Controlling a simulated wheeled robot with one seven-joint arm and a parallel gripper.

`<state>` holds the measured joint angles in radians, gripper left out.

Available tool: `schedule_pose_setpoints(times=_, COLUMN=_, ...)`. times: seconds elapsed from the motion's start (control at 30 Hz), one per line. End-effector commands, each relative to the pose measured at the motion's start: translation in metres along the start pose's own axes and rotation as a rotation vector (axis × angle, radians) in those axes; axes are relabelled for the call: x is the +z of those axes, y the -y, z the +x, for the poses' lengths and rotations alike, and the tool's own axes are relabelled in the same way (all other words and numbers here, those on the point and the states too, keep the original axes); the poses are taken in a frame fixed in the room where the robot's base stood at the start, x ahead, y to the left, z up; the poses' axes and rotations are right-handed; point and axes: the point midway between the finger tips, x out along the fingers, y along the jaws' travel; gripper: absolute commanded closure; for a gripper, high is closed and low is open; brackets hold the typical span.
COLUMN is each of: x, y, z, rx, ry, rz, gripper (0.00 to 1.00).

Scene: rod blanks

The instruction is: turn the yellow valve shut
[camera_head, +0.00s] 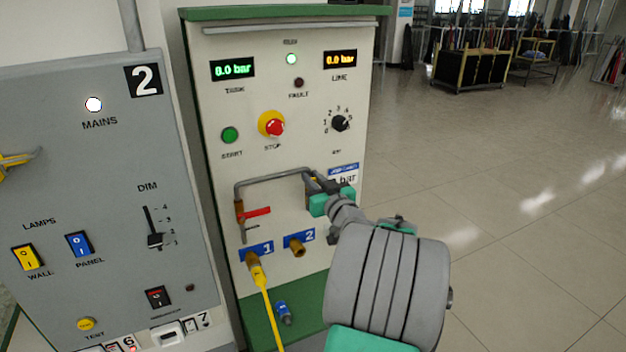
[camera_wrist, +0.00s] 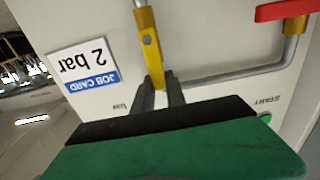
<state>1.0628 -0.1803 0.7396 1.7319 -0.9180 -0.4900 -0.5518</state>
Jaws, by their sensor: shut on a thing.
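The yellow valve (camera_wrist: 149,45) shows in the wrist view with its bolt and yellow lever. It sits on the right leg of the grey pipe (camera_head: 270,180) on the cream panel. My gripper (camera_wrist: 160,92) is shut on the lever's end, with one dark finger on each side. In the head view my gripper (camera_head: 312,182) reaches the pipe's right corner from the right and hides nearly all of the yellow valve. Whether the lever lies fully along or across the pipe is hard to tell.
A red-handled valve (camera_head: 255,213) is on the pipe's left leg, close left. A yellow hose (camera_head: 265,300) hangs from port 1; port 2 (camera_head: 297,247) is bare. A job card (camera_head: 343,176) reads 2 bar. Both displays (camera_head: 233,69) read 0.0 bar. Open floor lies right.

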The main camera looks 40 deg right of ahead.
Motion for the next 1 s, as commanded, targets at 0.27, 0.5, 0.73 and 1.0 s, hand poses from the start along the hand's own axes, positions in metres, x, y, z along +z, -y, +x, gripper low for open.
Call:
schedule_pose_setpoints(times=0.27, x=0.001, y=-0.001, z=0.000, rx=0.000, ry=0.000, rz=0.020, gripper=1.00)
schedule_pose_setpoints(times=0.5, x=0.003, y=-0.008, z=0.000, rx=0.001, ry=0.000, rz=0.120, gripper=1.00)
schedule_pose_setpoints(times=0.73, x=0.007, y=-0.019, z=0.000, rx=0.001, ry=0.000, rz=0.302, gripper=1.00)
schedule_pose_setpoints(times=1.0, x=0.012, y=-0.033, z=0.000, rx=0.001, ry=0.000, rz=0.560, gripper=1.00)
